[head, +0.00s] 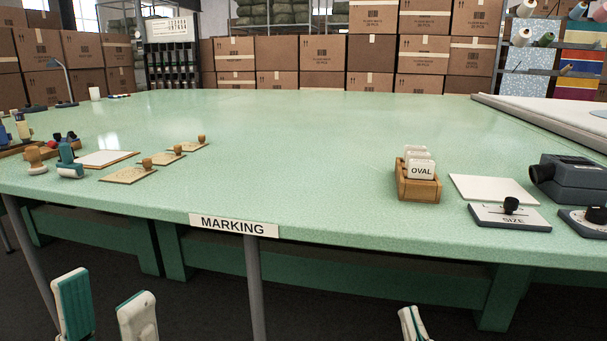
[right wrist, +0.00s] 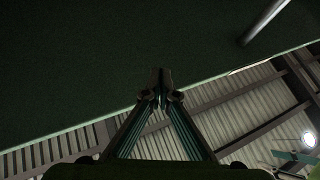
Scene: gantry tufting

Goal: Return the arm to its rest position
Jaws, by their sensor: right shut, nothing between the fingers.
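My left gripper (head: 104,285) is at the lower left of the head view, below and in front of the table's front edge. Its two white and teal fingers stand apart with nothing visible between them. My right gripper (head: 412,318) is at the bottom edge of the head view, right of centre, also in front of the table and mostly cut off by the frame. In the right wrist view my right gripper (right wrist: 161,88) has its fingertips together and empty, with a dark green surface beyond them.
The green table (head: 270,150) has a clear middle. Its front edge bears a MARKING label (head: 233,224). At right are a wooden box of cards (head: 418,190), a white plate (head: 494,189), a SIZE dial (head: 510,215) and a grey device (head: 580,180). At left are wooden-handled stamps (head: 128,174). A table leg (head: 255,290) stands between my grippers.

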